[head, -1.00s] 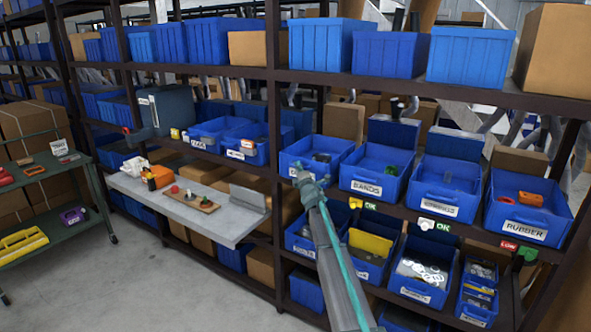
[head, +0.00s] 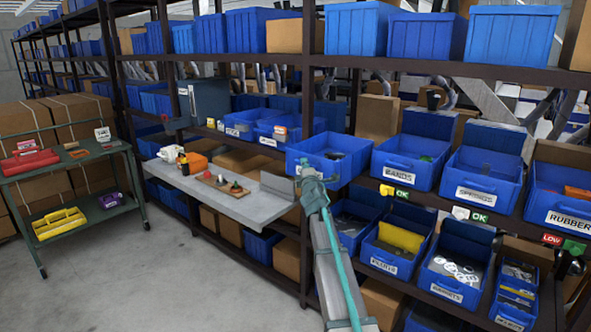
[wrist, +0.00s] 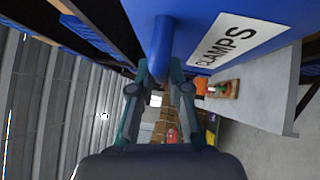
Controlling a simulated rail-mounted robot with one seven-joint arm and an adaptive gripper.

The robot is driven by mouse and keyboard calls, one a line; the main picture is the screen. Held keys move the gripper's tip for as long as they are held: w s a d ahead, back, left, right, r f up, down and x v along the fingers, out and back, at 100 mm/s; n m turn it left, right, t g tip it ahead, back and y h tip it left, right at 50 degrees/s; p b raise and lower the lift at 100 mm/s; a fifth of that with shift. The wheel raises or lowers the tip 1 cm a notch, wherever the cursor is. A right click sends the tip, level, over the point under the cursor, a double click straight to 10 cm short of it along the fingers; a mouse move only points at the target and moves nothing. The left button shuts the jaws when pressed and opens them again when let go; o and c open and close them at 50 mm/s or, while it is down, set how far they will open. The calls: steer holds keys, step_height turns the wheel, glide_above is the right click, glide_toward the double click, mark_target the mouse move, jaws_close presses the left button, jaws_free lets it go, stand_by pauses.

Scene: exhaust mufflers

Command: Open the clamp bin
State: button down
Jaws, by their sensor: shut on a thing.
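The clamp bin (head: 345,177) is a blue open-topped bin in the middle shelf row, sticking out past the shelf front with small dark parts inside. Its white label reading CLAMPS (wrist: 234,42) and its blue bar handle (wrist: 162,45) show in the wrist view. My gripper (head: 306,170) is at the bin's front, and in the wrist view my gripper (wrist: 160,72) has its two fingers closed around the handle. In the head view the gripper and arm hide part of the bin's front.
A grey ledge (head: 240,205) with a small wooden board (head: 222,183) lies to the left. A green cart (head: 75,175) stands at far left. The floor (head: 170,270) between is clear.

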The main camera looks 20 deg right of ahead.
steer(key=c, duration=1.1)
jaws_free()
steer(key=shift+d, duration=0.1)
steer(key=shift+c, duration=0.2)
steer(key=shift+s, duration=0.1)
steer(key=v, duration=1.1)
steer(key=shift+s, duration=0.35)
steer(key=shift+f, duration=0.15)
